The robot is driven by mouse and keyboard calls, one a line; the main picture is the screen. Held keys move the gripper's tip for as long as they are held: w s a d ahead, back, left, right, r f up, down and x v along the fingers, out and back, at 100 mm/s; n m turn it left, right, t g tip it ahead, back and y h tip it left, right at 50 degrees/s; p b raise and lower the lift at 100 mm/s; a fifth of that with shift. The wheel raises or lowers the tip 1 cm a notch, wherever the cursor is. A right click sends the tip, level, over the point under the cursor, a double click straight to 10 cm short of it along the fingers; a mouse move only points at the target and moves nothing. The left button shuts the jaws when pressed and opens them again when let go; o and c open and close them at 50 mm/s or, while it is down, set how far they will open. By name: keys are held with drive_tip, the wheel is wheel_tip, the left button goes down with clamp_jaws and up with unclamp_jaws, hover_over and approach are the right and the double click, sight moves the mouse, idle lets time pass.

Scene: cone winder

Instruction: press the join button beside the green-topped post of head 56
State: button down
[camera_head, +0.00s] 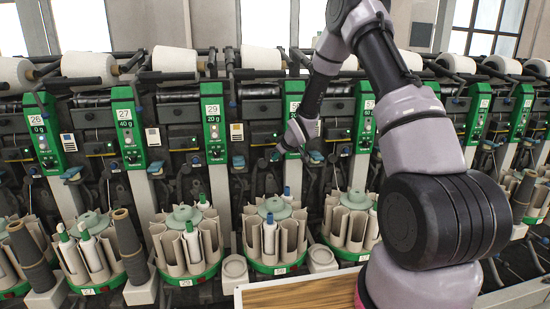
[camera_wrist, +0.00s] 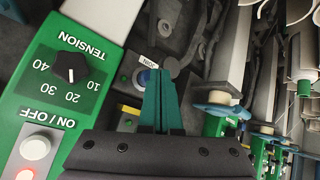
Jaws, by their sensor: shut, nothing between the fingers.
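In the wrist view the green-topped post (camera_wrist: 50,105) fills the left side, upside down, with a black TENSION dial and a white ON/OFF button. Beside it is a small JOIN label (camera_wrist: 151,60). A round blue join button (camera_wrist: 143,77) sits by that label, partly hidden behind the fingertips. My gripper (camera_wrist: 160,74) is shut and empty, its teal fingertips overlapping the button's edge; I cannot tell whether they touch it. In the head view my gripper (camera_head: 276,155) is small, beside a green-topped post (camera_head: 293,108) partly covered by my arm. I cannot read 56 on it.
More green-topped posts, such as one marked 27 (camera_head: 127,125), stand left and right. Bobbin magazines (camera_head: 275,232) ring the front below, and white yarn cones (camera_head: 262,58) lie above. A wooden-topped surface (camera_head: 300,292) is at the front. Blue-ringed parts (camera_wrist: 222,110) stand right of my fingers.

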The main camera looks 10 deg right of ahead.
drive_tip(key=shift+w, duration=0.45)
idle(0.5)
drive_tip(key=shift+s, duration=0.9)
drive_tip(key=shift+s, duration=2.5)
